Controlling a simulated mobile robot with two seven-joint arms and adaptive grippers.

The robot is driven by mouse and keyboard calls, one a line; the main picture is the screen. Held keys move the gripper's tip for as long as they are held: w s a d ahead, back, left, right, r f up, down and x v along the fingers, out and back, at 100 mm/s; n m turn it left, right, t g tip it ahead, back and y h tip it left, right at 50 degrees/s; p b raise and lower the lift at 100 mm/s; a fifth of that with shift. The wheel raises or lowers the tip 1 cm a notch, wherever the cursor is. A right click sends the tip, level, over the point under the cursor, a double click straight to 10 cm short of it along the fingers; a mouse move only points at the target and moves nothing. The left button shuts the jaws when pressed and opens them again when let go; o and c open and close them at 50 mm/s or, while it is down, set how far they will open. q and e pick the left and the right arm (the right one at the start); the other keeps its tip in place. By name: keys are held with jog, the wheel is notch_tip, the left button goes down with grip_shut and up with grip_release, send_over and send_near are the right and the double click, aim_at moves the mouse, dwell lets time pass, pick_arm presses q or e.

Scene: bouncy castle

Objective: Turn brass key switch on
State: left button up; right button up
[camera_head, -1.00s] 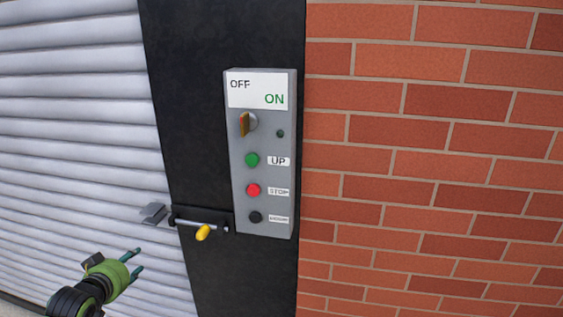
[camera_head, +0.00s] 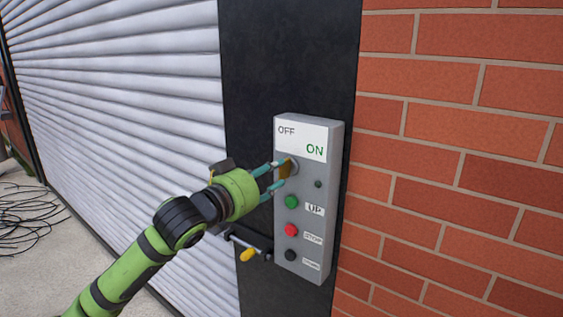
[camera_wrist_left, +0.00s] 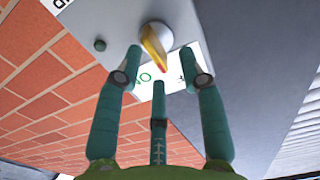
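The brass key switch (camera_head: 287,170) sits on the grey control box (camera_head: 333,180), under a label reading OFF at left and ON at right. In the left wrist view the brass key (camera_wrist_left: 153,47) stands on a round grey base, just beyond and between the fingertips. My left gripper (camera_head: 279,176) is at the switch with its fingers spread on either side of the key. In the left wrist view the gripper (camera_wrist_left: 160,62) is open, with gaps between the fingers and the key. Fingers partly cover the key in the head view. My right gripper is not in view.
Below the key are a green UP button (camera_head: 292,202), a red STOP button (camera_head: 291,230) and a black button (camera_head: 290,256). A bolt with a yellow handle (camera_head: 247,255) is at lower left. A brick wall (camera_head: 460,150) is at right, a roller shutter (camera_head: 120,90) at left.

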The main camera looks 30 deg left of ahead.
aim_at(281, 170)
pick_arm(q)
jog(key=w, duration=0.1)
jog(key=w+d+p, duration=0.1)
jog(key=w, duration=0.1)
jog(key=shift+r, duration=0.15)
jog(key=shift+w, duration=0.15)
jog(key=shift+a, duration=0.1)
grip_shut()
jog(key=m, duration=0.4)
jog(key=shift+f+p, duration=0.2)
jog(key=shift+p, duration=0.1)
jog(key=m, duration=0.5)
jog(key=shift+f, duration=0.1)
jog(key=m+p, duration=0.1)
jog(key=m, duration=0.4)
jog(key=shift+f, duration=0.15)
jog(key=shift+f+m, duration=0.1)
jog(key=shift+m, duration=1.9)
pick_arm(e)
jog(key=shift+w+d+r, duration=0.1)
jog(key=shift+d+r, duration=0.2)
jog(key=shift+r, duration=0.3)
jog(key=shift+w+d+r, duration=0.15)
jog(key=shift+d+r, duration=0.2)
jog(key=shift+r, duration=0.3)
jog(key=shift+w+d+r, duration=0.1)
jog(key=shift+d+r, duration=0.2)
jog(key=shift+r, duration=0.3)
